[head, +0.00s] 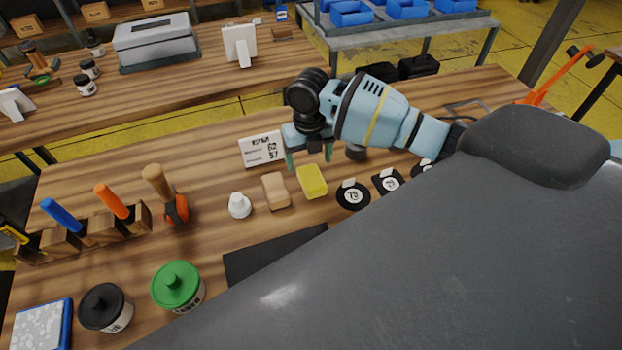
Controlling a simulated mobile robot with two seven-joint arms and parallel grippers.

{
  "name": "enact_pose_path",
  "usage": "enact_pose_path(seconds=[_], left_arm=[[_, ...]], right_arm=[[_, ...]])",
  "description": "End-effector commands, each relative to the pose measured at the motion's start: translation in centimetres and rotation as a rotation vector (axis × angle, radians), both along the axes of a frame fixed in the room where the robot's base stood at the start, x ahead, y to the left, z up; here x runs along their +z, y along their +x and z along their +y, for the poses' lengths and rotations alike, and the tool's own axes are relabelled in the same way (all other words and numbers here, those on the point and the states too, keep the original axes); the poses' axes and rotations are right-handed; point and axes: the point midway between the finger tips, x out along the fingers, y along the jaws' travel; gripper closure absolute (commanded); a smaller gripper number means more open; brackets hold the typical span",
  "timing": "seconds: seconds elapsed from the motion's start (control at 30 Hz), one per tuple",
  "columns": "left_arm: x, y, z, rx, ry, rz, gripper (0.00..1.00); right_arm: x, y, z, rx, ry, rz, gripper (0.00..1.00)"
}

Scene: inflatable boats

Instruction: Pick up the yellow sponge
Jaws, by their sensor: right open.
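The yellow sponge (312,181) lies on the wooden workbench (225,155), to the right of a tan block (276,190). My right gripper (309,160) hangs just behind and above the sponge, its two fingers pointing down and spread apart. It is open with nothing between the fingers. The sponge's front and top are in clear view. I cannot tell exactly how high the fingertips are above the bench. My left gripper is not in view.
A white nozzle (240,205) is to the left, and round black discs (353,195) lie to the right. A tool rack (90,235), a green-lidded jar (178,287) and a black mat (260,258) are nearer.

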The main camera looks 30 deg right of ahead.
Motion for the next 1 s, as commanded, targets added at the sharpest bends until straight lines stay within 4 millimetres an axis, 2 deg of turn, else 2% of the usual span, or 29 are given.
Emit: enact_pose_path(seconds=[0.27,0.6,0.87,0.9,1.0], left_arm=[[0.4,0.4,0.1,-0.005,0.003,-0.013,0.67],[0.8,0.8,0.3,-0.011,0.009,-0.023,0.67],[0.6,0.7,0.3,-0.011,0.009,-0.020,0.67],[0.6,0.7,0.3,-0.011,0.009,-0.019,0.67],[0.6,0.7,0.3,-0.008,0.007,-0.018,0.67]], right_arm=[[-1.3,-0.1,0.0,-0.001,0.000,0.001,0.24],[-5.5,-0.2,-0.1,-0.001,0.000,0.001,0.24],[-5.7,-0.1,-0.1,0.000,0.000,-0.002,0.24],[-5.7,-0.1,-0.1,0.000,0.000,-0.002,0.25],[-5.7,-0.1,-0.1,0.000,0.000,-0.002,0.38]])
